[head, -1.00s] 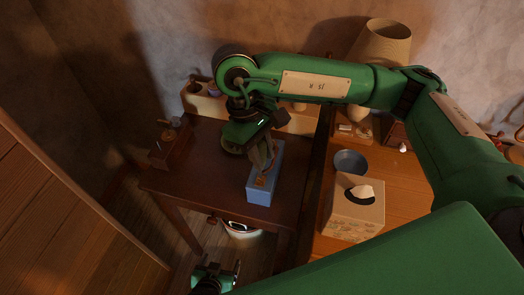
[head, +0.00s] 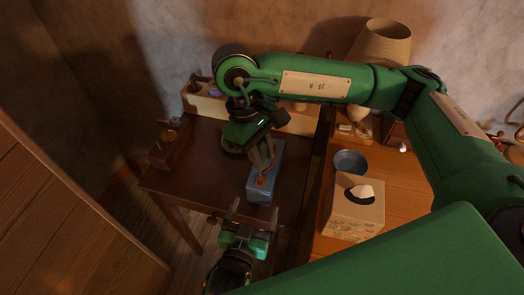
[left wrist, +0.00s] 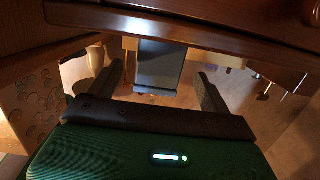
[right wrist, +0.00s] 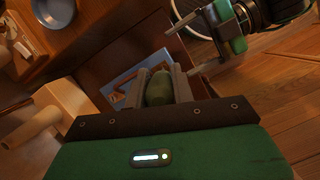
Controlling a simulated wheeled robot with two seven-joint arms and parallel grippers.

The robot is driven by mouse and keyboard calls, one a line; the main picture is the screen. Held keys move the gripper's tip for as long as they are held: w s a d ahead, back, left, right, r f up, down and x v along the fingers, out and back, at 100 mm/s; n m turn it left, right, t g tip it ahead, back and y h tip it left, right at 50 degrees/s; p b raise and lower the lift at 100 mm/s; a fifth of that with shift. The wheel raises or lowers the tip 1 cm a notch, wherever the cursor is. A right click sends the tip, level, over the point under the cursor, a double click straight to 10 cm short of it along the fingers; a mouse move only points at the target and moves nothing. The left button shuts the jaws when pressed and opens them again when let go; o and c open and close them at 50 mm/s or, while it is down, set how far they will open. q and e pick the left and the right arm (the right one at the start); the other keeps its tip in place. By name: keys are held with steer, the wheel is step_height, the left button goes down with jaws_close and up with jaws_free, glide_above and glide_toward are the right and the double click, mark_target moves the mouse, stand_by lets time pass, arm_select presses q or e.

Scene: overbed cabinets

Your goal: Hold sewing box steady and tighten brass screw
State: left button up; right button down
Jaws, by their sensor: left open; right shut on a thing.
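The blue sewing box (head: 264,188) lies on the dark wooden table, its long side running away from me. It also shows in the right wrist view (right wrist: 122,80), with a small orange-brown fitting (right wrist: 118,98) on it. My right gripper (head: 265,160) is over the box, shut on a rounded green handle (right wrist: 160,88), seemingly a tool. The tool's tip and the brass screw cannot be made out. My left gripper (head: 254,208) is open and empty, just off the table's near edge, short of the box's near end.
A tissue box (head: 355,208) and blue bowl (head: 350,161) stand on the lighter surface at right, below a lamp (head: 384,43). A small wooden box (head: 165,150) is at the table's left. A wooden organiser (head: 203,104) is at the back. The table's left middle is clear.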

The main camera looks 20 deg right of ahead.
arm_select(q)
steer(key=x, duration=0.7)
steer(key=shift+w, duration=0.1)
steer(key=c, duration=1.1)
steer(key=shift+o, duration=0.2)
